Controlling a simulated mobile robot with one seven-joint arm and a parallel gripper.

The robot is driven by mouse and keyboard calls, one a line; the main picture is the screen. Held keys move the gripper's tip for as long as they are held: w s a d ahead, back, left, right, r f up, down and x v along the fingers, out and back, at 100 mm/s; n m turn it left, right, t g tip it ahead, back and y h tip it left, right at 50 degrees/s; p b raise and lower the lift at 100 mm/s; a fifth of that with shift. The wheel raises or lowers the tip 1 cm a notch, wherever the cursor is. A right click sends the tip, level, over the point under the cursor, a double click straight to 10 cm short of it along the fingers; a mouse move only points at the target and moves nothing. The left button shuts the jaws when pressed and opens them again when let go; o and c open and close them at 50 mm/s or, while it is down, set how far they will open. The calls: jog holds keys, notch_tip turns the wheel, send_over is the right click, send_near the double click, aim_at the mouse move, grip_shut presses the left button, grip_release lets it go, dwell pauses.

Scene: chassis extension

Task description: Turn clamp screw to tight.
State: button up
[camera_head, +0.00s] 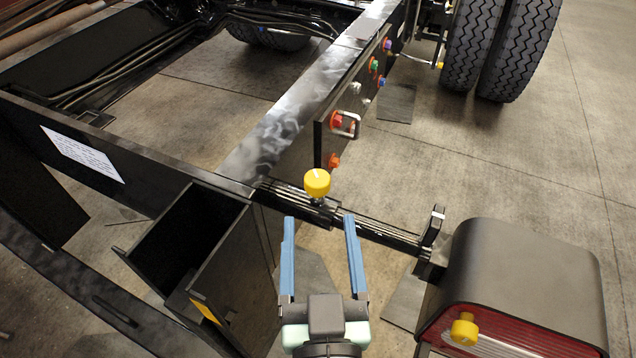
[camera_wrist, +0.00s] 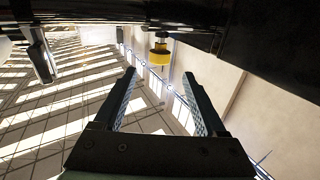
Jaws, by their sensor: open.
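The clamp screw has a yellow knob (camera_head: 317,182) with a pale line on its top. It stands upright on the black rail clamp (camera_head: 312,207), beside the corner of the chassis frame. The knob also shows in the wrist view (camera_wrist: 160,56), ahead of and between the fingers. My gripper (camera_head: 320,220) is open and empty, its two blue fingers pointing toward the knob. In the wrist view my gripper (camera_wrist: 160,85) has its fingers wide apart. The knob looks beyond the fingertips; I see no contact.
A dark rail (camera_head: 385,235) runs right from the clamp to a tail lamp housing (camera_head: 525,275), which bears another yellow knob (camera_head: 464,328). An open black box (camera_head: 190,250) stands at left. A plate (camera_head: 345,110) with coloured fittings rises behind. Truck tyres (camera_head: 500,45) stand at back right.

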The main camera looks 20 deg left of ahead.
aim_at(318, 190)
jog(key=p+x, duration=0.1)
jog(key=x, duration=0.6)
jog(key=shift+w+a+r+p, duration=0.1)
jog(key=shift+w+p, duration=0.15)
jog(key=shift+p, duration=0.1)
jog(key=shift+w+a, duration=0.25)
jog(key=shift+w, duration=0.3)
jog(key=shift+c, duration=0.2)
grip_shut()
